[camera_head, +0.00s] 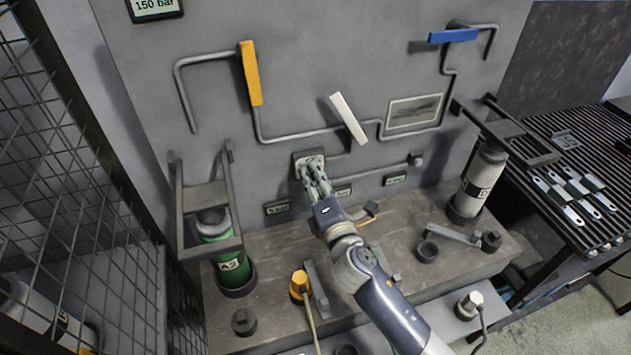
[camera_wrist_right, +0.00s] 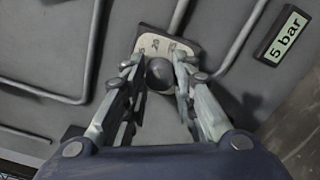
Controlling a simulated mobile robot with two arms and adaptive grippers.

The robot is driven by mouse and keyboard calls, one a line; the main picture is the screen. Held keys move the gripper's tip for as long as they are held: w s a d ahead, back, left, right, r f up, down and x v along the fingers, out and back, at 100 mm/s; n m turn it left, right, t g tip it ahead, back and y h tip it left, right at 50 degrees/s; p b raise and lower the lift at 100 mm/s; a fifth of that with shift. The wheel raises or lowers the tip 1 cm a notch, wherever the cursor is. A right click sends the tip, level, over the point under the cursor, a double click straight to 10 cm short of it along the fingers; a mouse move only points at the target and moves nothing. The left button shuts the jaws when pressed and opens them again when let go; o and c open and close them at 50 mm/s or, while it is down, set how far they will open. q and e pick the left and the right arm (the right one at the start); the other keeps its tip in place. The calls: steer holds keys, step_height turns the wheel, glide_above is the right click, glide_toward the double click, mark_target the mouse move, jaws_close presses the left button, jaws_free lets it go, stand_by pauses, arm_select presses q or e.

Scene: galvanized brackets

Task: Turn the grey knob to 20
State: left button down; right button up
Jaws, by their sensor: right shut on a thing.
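The grey knob (camera_wrist_right: 160,74) sits in front of a pale dial plate (camera_wrist_right: 152,42) on the grey panel, between the fingers of my right gripper (camera_wrist_right: 158,80). Some dark markings show on the plate, but I cannot read them, and the knob's pointer is not clear. In the head view my right gripper (camera_head: 311,172) reaches up to the dial plate (camera_head: 300,157) and its fingers hide the knob. The right gripper is shut on the knob. My left gripper is in neither view.
Displays, including a "5 bar" one (camera_wrist_right: 281,34), sit near the dial. Yellow (camera_head: 250,73), white (camera_head: 348,118) and blue (camera_head: 453,36) levers are on the pipes above. A green cylinder (camera_head: 229,262) stands left and a grey cylinder (camera_head: 481,182) right. Low fittings stand on the ledge (camera_head: 275,258).

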steer(key=shift+m, duration=1.2)
steer(key=o, duration=1.1)
steer(key=shift+a, duration=0.1)
steer(key=shift+s, duration=0.1)
steer(key=v, duration=1.1)
steer(key=shift+s, duration=0.35)
